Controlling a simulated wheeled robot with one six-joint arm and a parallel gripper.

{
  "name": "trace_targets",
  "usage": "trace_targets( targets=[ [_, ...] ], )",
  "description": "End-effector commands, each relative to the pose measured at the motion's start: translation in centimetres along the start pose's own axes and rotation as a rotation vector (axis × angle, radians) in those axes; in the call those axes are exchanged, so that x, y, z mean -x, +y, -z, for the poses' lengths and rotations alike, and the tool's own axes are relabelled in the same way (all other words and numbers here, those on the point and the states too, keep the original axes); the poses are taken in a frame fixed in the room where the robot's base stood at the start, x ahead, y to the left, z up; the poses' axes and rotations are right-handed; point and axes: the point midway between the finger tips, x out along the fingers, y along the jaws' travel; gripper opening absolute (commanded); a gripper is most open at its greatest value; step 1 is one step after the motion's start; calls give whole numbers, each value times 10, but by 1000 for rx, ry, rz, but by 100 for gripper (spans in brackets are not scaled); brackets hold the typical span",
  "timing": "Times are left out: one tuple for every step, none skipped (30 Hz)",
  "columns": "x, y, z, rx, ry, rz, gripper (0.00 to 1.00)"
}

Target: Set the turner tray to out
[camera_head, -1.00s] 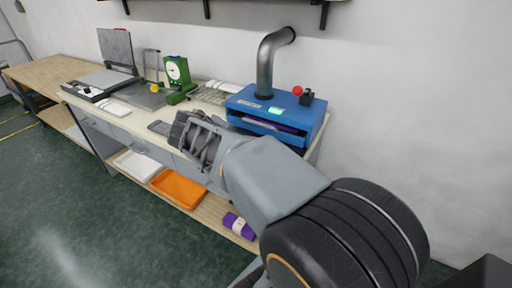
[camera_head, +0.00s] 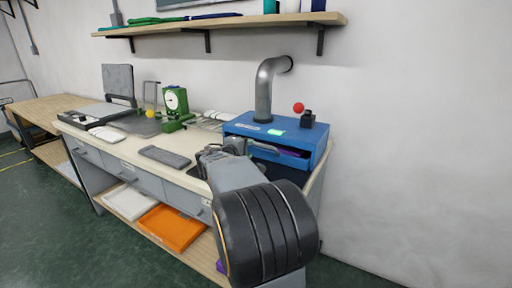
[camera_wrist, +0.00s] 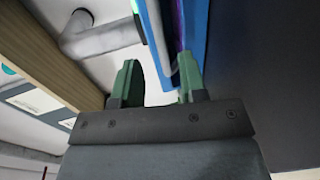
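The turner is a blue box-shaped machine (camera_head: 310,134) at the right end of the bench. It has a small lit green panel and a front opening with something purple (camera_head: 292,152) inside. I cannot tell clearly where its tray sits, as my arm hides part of the front. My gripper (camera_head: 222,150) is at the left of the machine's front. In the wrist view my gripper (camera_wrist: 158,80) has its two green fingers apart. The blue machine edge (camera_wrist: 198,30) and a curved grey bar (camera_wrist: 160,45) lie just beyond the fingers; I cannot tell if they touch.
A grey duct (camera_head: 264,92) rises from the machine, with a red ball (camera_head: 298,107) near its back. A green dial device (camera_head: 176,105), a dark grey pad (camera_head: 165,156) and a flat press (camera_head: 98,110) are on the bench. An orange tray (camera_head: 170,228) lies below. A wall shelf (camera_head: 220,23) hangs above.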

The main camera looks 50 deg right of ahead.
Motion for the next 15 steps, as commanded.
trace_targets(
  targets=[
    [-11,-1,-1,0,-4,1,39],
    [-16,-1,-1,0,-4,2,39],
    [-24,-1,-1,1,-3,2,39],
    [-29,-1,-1,1,-4,1,39],
    [-34,-1,0,1,-3,1,39],
    [-40,-1,0,1,-2,2,39],
    [-44,-1,-1,0,-3,2,39],
    [-48,-1,-1,1,-3,2,39],
    [-52,-1,0,0,-2,2,39],
    [-56,0,0,0,-1,1,39],
    [-59,-1,0,0,-1,2,39],
    [-62,-1,0,0,-1,2,39],
    [-64,0,0,0,-1,1,39],
    [-66,0,0,0,-1,1,39],
    [-68,0,0,0,0,1,39]
  ],
)
